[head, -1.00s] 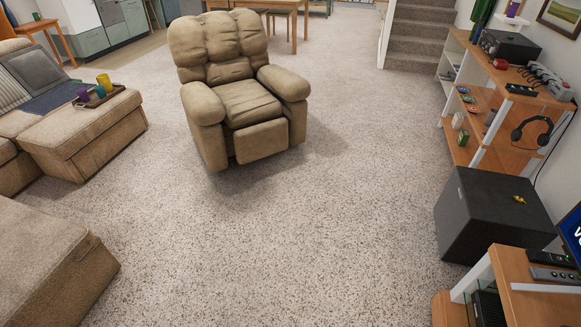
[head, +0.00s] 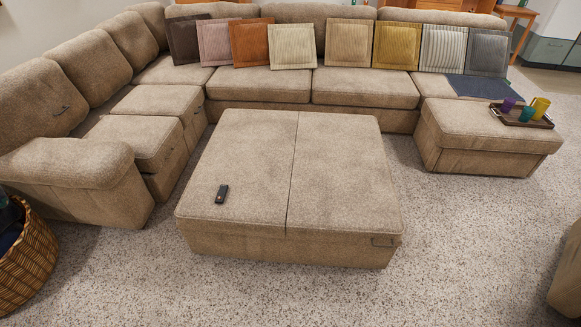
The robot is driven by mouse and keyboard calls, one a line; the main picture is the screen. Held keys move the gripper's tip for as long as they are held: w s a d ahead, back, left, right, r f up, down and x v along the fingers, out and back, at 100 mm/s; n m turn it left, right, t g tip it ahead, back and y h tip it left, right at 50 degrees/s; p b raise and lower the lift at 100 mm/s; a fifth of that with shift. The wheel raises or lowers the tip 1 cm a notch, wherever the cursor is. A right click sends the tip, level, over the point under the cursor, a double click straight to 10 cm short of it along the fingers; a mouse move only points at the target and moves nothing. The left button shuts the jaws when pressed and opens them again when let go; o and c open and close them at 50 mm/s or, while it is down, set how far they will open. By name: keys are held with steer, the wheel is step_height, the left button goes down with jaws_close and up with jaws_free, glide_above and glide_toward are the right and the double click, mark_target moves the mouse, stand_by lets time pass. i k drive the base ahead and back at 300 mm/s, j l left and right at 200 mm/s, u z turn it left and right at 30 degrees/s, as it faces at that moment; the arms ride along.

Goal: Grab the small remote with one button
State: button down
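A small dark remote (head: 222,194) lies flat on the left half of the beige ottoman (head: 345,190), near its front left corner. A lighter spot shows on it, but it is too small to tell how many buttons it has. My gripper is not in view.
A beige sectional sofa (head: 262,82) wraps behind and to the left of the ottoman, with several cushions along its back. A tray (head: 522,118) with cups sits on the chaise at right. A wicker basket (head: 25,258) stands at the lower left. Carpet (head: 290,295) in front is clear.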

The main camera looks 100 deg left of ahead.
mark_target(223, 191)
steer(key=u, duration=3.15)
